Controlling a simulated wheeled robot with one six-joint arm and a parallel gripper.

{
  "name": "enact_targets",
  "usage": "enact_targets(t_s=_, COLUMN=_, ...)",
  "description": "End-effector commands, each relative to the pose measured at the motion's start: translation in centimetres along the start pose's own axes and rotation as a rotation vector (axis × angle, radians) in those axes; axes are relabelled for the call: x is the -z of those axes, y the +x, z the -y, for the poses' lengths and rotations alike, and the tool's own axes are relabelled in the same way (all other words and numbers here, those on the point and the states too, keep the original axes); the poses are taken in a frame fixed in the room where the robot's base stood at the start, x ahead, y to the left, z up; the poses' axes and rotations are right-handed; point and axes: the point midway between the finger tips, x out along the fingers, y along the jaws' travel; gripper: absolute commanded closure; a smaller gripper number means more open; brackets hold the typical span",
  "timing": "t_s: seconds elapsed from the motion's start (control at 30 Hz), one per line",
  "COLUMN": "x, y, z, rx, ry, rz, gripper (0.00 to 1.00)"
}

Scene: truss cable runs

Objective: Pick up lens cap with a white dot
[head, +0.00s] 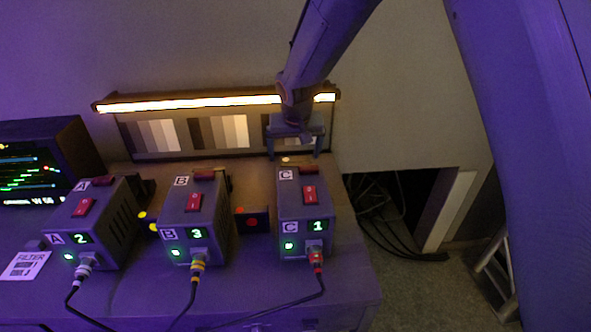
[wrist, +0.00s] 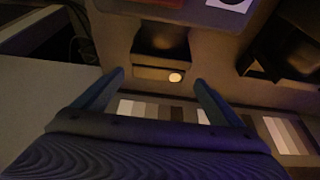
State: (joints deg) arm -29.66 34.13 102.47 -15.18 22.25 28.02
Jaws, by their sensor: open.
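The lens cap with a white dot (wrist: 150,74) shows in the wrist view as a small block with a pale round dot near its right end. In the head view only its pale dot (head: 286,159) shows clearly, behind box C (head: 304,215); box C hides most of the rest. My gripper (head: 294,156) points down behind box C, open and empty. In the wrist view the cap appears between my gripper's two fingertips (wrist: 160,79), with a gap on each side. I cannot tell how far above the cap the fingertips are.
Box A (head: 100,225) and box B (head: 193,220) stand left of box C. A dark block with a red dot (head: 246,227) is between B and C. A lit chart panel (head: 225,151) stands behind. Cables (head: 390,225) hang right of the bench.

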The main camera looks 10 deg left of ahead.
Motion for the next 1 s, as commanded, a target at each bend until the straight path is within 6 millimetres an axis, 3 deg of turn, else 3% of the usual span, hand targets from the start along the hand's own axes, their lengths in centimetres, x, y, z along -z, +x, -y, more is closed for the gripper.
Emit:
enact_targets(t_s=0.3, x=-0.3, y=3.6, z=-0.5, rx=-0.001, ry=0.002, rz=0.003, gripper=0.09)
enact_targets(t_s=0.63, x=-0.2, y=4.0, z=-0.4, rx=-0.001, ry=0.002, rz=0.001, gripper=0.09)
enact_targets(t_s=0.9, x=-0.2, y=4.0, z=-0.4, rx=-0.001, ry=0.002, rz=0.001, gripper=0.55)
enact_targets(t_s=1.0, x=-0.2, y=4.0, z=-0.4, rx=-0.001, ry=0.002, rz=0.000, gripper=0.56)
